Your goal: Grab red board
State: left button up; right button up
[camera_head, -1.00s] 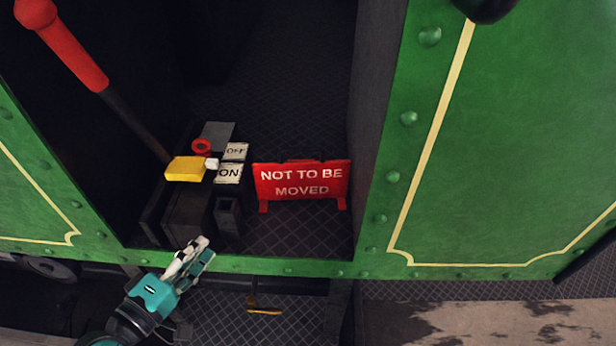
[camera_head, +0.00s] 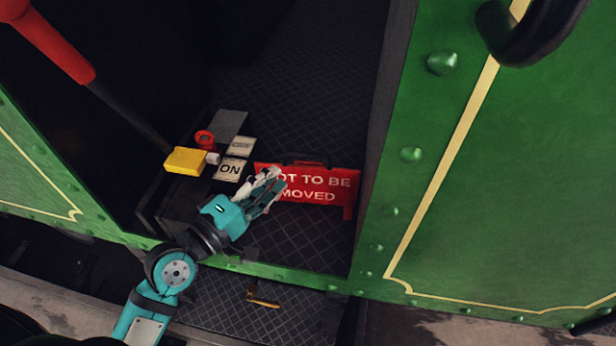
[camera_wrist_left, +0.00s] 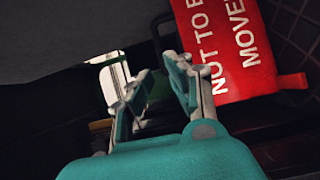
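The red board (camera_head: 325,184) with white lettering "NOT TO BE MOVED" stands upright on the dark tram floor, just inside the green doorway. My left gripper (camera_head: 274,183) is in front of the board's left end and hides the start of its lettering. In the left wrist view the board (camera_wrist_left: 232,50) is at the upper right, tilted in the picture, beyond the right finger. The left gripper's fingers (camera_wrist_left: 155,88) are apart with nothing between them. I cannot tell whether a finger touches the board. My right gripper is not in view.
A control box with a yellow block (camera_head: 186,160), a red ring (camera_head: 205,138) and an "ON" plate (camera_head: 230,169) stands left of the board. A red-handled lever (camera_head: 57,50) rises at upper left. The green doorway panel (camera_head: 470,190) bounds the right side.

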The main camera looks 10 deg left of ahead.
aim_at(304, 156)
pick_arm(q)
jog(key=x, duration=0.3)
jog(key=shift+w+d+p, duration=0.2)
jog(key=shift+w+p, duration=0.15)
jog(key=shift+p, duration=0.05)
jog(key=x, duration=0.2)
jog(key=p+x, duration=0.1)
jog(key=x, duration=0.1)
jog(key=shift+d, duration=0.35)
jog(key=shift+w+d+p, duration=0.15)
jog(key=shift+w+p, duration=0.1)
jog(key=shift+p, duration=0.05)
jog(key=shift+c, duration=0.2)
grip_shut()
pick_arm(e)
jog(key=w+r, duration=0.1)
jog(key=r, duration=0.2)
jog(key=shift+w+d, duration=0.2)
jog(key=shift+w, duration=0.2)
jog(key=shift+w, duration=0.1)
